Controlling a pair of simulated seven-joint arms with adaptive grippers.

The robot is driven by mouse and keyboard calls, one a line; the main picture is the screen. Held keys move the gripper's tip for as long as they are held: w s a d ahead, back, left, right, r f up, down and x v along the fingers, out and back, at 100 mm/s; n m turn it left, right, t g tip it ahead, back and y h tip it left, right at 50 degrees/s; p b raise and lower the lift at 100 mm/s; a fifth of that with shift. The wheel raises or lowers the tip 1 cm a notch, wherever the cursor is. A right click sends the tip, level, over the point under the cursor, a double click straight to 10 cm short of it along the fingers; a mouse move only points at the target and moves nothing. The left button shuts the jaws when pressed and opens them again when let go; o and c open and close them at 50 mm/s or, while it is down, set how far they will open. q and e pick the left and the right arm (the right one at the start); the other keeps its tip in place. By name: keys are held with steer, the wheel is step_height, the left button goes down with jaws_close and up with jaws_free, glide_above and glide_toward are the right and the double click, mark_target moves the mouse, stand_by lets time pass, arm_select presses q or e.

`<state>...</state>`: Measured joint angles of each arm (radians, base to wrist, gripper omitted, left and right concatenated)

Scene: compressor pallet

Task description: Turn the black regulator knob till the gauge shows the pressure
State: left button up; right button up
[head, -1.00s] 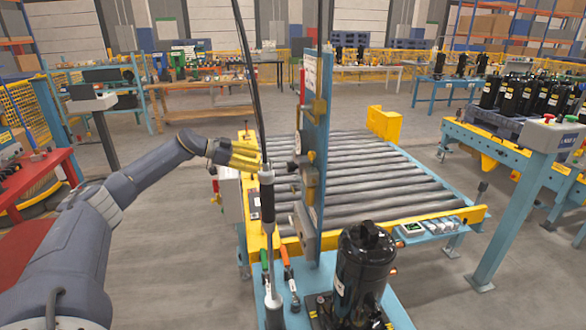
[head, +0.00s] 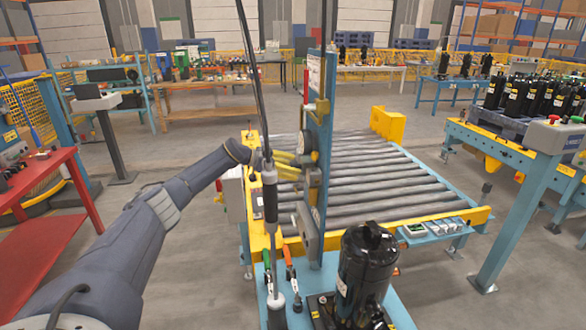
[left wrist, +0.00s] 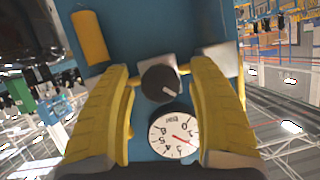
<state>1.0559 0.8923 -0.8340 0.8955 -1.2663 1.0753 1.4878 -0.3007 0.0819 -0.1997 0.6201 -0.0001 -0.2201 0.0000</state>
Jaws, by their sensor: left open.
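The black regulator knob (left wrist: 160,83) shows in the left wrist view on the blue panel (left wrist: 160,25), with a pale mark on its face. The round white pressure gauge (left wrist: 173,136) is just below it in that view; its red needle is visible, but I cannot read the value surely. My left gripper (left wrist: 162,88) is open, its yellow fingers on either side of the knob with gaps. In the head view my left gripper (head: 300,164) is at the upright blue panel (head: 318,115), and the knob is hard to make out there. My right gripper is not in view.
A hanging tool (head: 269,195) on a cable is in front of the panel, close to my left arm. A black compressor (head: 366,268) stands at the front. The roller conveyor (head: 385,185) lies behind the panel. A red table (head: 45,205) is at the left.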

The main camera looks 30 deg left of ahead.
arm_select(q)
steer(key=shift+o, duration=0.2)
steer(key=c, duration=1.3)
